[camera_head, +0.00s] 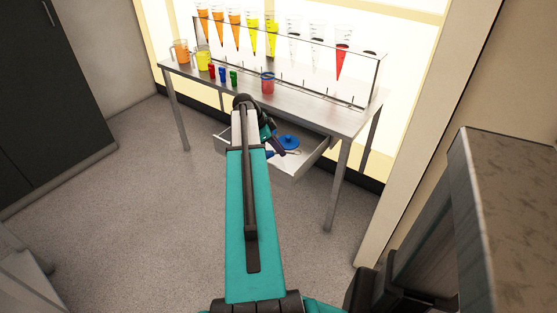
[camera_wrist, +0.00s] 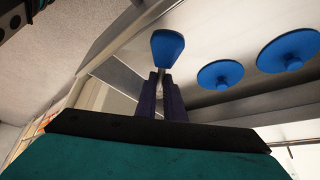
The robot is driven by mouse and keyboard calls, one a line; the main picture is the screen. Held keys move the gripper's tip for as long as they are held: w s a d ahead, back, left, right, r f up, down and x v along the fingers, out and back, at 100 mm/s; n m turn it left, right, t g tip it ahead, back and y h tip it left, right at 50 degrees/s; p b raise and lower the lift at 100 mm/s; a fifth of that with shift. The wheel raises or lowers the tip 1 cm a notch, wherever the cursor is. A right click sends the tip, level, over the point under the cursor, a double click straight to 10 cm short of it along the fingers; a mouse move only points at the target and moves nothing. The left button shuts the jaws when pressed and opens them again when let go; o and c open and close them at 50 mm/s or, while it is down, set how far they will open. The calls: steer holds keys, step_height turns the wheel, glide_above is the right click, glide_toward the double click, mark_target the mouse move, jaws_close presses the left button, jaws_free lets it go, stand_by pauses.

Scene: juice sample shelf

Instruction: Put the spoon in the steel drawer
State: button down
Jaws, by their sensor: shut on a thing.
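The steel drawer (camera_head: 304,165) is pulled out under the steel table; its interior shows in the wrist view (camera_wrist: 245,103). My gripper (camera_head: 279,148), dark purple, is at the drawer opening, partly hidden behind my arm in the head view. In the wrist view my gripper (camera_wrist: 161,88) is shut on the spoon, whose blue end (camera_wrist: 167,46) sticks out beyond the fingertips on a thin metal stem. The spoon is over or within the drawer area; its height above the drawer floor I cannot tell.
A blue round lid (camera_head: 288,142) with a knob lies in the drawer; two such shapes show in the wrist view (camera_wrist: 220,74). Floor in front is clear.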

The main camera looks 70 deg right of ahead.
steer(key=shift+f, duration=0.9)
steer(key=shift+f, duration=0.1)
steer(key=shift+f, duration=1.8)
steer(key=shift+f, duration=0.1)
steer(key=c, duration=1.9)
jaws_free()
steer(key=shift+o, duration=0.2)
steer(key=v, duration=1.2)
